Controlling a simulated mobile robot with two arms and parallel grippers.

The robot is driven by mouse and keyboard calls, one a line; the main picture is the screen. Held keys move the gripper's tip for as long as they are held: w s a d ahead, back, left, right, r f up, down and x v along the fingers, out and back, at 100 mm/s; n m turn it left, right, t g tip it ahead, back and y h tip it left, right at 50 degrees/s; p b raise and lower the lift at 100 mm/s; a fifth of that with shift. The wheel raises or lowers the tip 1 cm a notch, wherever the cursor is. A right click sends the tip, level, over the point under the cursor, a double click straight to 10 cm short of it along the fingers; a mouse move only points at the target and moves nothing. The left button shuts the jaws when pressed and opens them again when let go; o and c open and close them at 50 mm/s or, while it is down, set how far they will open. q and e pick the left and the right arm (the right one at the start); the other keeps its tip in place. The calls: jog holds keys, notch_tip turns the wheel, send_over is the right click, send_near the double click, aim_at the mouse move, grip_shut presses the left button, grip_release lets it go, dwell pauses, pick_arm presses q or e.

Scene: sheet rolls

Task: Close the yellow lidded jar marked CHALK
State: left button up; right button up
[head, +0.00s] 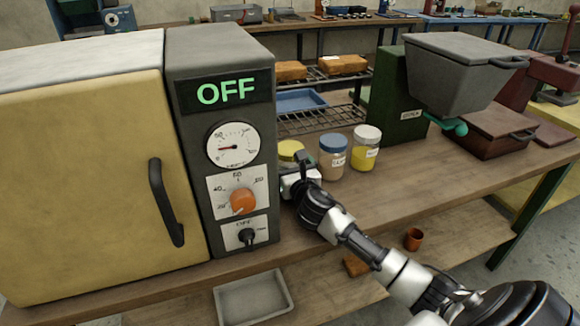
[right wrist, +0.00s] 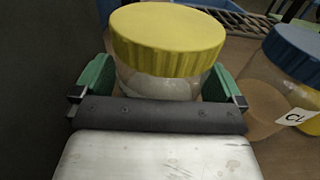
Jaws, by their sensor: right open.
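The jar with the yellow lid (head: 291,151) stands on the wooden bench beside the grey control panel. Its lid (right wrist: 168,40) sits on top of the clear body (right wrist: 160,84) in the right wrist view; I cannot tell whether it is fastened. No CHALK label shows on the side I see. My right gripper (head: 299,176) is at the jar, low beneath the lid. Its green fingers (right wrist: 158,88) are open, one on each side of the jar body; whether they touch it is unclear. My left gripper is not in view.
A blue-lidded jar (head: 333,158) stands close to the right, with a white-lidded jar of yellow contents (head: 366,150) beyond it. The oven's control panel (head: 225,150) rises close on the left. Behind are a wire rack (head: 310,121) and a green hopper machine (head: 398,100).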

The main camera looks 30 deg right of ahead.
jog(key=shift+r, duration=0.15)
jog(key=v, duration=1.2)
jog(key=shift+s, duration=0.1)
